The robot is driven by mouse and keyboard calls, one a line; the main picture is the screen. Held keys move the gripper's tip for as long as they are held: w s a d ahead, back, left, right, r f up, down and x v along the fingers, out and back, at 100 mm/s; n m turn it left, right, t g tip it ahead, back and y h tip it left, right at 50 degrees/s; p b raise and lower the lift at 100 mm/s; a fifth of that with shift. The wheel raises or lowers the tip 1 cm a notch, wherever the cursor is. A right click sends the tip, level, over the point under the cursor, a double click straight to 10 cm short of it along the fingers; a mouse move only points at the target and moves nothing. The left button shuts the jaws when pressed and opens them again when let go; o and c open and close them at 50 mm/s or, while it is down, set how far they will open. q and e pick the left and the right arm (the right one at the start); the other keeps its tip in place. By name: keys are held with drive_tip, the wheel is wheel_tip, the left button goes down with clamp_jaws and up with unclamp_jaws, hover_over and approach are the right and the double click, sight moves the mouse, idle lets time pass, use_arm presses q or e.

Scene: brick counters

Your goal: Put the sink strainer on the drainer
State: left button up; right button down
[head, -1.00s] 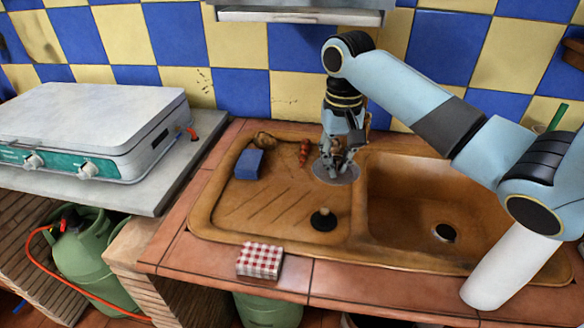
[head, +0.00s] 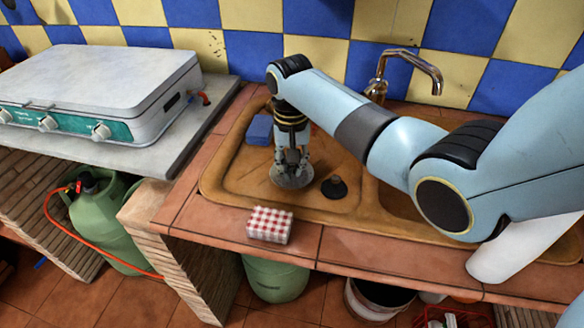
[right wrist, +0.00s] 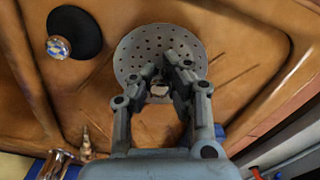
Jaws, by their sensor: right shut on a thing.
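The sink strainer (head: 299,180) is a round grey metal disc with small holes. My right gripper (head: 291,163) is over the drainer and shut on the strainer. In the right wrist view the perforated strainer (right wrist: 138,50) lies flat beyond the fingertips of the gripper (right wrist: 162,78), which cover part of its near side. The drainer (head: 232,180) is the brown ribbed left part of the sink unit. The strainer is over it; I cannot tell whether it touches the surface. My left gripper is out of view.
A black plug (head: 334,187) sits on the drainer close to the strainer's right. A blue sponge (head: 259,129) lies at the back left. A tap (head: 405,68) stands behind the sink.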

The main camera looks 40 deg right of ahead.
drive_tip(key=shift+f, duration=0.45)
drive_tip(key=shift+f, duration=0.1)
drive_tip(key=c, duration=1.4)
unclamp_jaws()
wheel_tip(320, 180, up, 12)
drive_tip(key=shift+r, duration=0.15)
